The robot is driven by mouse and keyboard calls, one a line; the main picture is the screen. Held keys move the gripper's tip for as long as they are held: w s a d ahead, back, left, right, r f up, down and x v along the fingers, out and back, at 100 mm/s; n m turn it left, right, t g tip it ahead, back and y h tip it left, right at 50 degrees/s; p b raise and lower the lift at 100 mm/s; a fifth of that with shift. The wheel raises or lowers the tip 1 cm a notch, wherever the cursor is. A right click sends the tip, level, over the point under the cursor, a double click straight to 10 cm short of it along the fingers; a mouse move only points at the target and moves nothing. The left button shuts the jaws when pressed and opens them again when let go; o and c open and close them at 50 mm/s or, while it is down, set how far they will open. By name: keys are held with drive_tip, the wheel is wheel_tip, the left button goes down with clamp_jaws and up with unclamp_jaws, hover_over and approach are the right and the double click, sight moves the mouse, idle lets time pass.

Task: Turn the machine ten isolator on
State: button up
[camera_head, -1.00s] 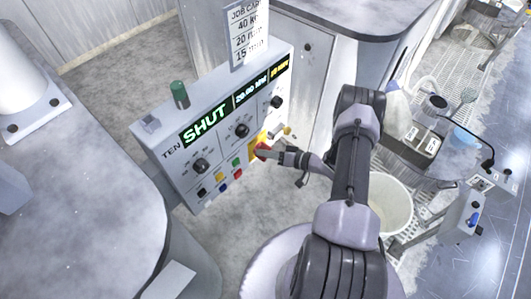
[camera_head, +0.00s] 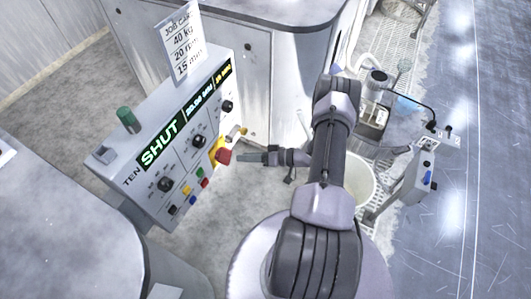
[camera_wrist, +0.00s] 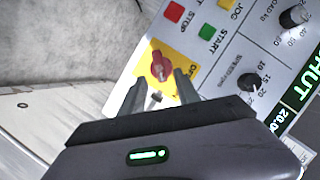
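The machine ten panel (camera_head: 150,200) is a grey box marked TEN, with a display reading SHUT. Its isolator is a red rotary knob (camera_head: 223,156) on a yellow plate at the panel's lower right. In the wrist view the red knob (camera_wrist: 160,67) shows ahead, between the fingertips in the picture, with partly hidden lettering on the yellow plate. My gripper (camera_wrist: 159,80) is open, its two fingers apart with nothing held. In the head view my gripper (camera_head: 242,159) points left at the knob, with a small gap between them.
Red, green, yellow and blue buttons (camera_head: 190,196) and black dials (camera_head: 166,184) sit beside the isolator. A job card (camera_head: 181,42) and a green lamp (camera_head: 127,118) stand on top. A pale bucket (camera_head: 362,185) and another control box (camera_head: 425,178) are right of my arm.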

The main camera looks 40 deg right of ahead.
drive_tip(key=p+v, duration=0.1)
drive_tip(key=v, duration=0.8)
drive_tip(key=shift+p, duration=0.4)
